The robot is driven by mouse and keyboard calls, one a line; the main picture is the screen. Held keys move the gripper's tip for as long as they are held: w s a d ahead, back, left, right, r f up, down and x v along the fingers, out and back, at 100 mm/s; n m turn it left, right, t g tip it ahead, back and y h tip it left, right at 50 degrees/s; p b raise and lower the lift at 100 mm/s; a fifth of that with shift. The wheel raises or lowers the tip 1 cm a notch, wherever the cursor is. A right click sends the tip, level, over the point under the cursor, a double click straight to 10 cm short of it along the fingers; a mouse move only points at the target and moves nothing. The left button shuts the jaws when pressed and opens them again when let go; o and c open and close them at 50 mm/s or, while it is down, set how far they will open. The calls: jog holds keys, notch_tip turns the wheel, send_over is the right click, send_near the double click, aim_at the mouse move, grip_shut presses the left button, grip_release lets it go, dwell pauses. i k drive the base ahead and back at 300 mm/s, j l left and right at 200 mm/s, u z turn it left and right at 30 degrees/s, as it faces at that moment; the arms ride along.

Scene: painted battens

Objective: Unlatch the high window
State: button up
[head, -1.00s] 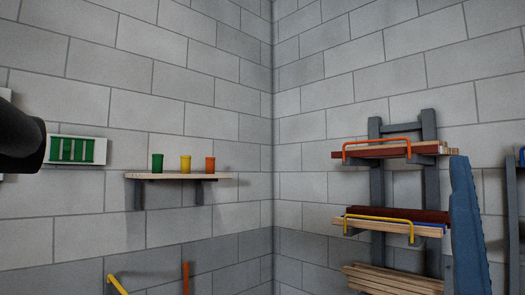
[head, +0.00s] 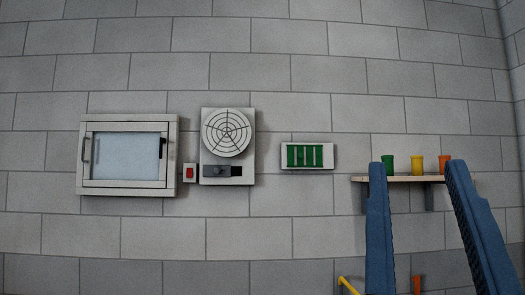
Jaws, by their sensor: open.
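The high window (head: 126,155) shows in the head view at the left, set on the grey block wall. It has a pale frame and a light blue pane, and looks shut. A dark handle (head: 86,150) is at the left of its frame. A small dark piece (head: 162,148) shows at the pane's right side; I cannot tell which one is the latch. My gripper (head: 416,165) is at the lower right, its two blue fingers wide apart and empty. It is well to the right of the window, in front of the small shelf.
A round fan grille (head: 227,133) on a panel and a red switch (head: 190,173) are just right of the window. A green slatted vent (head: 306,156) follows. A shelf (head: 400,179) holds green, yellow and orange cups. The wall below the window is bare.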

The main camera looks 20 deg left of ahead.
aim_at(162, 140)
jog(key=u, duration=1.3)
jog(key=i+l, duration=0.1)
jog(key=i, duration=0.65)
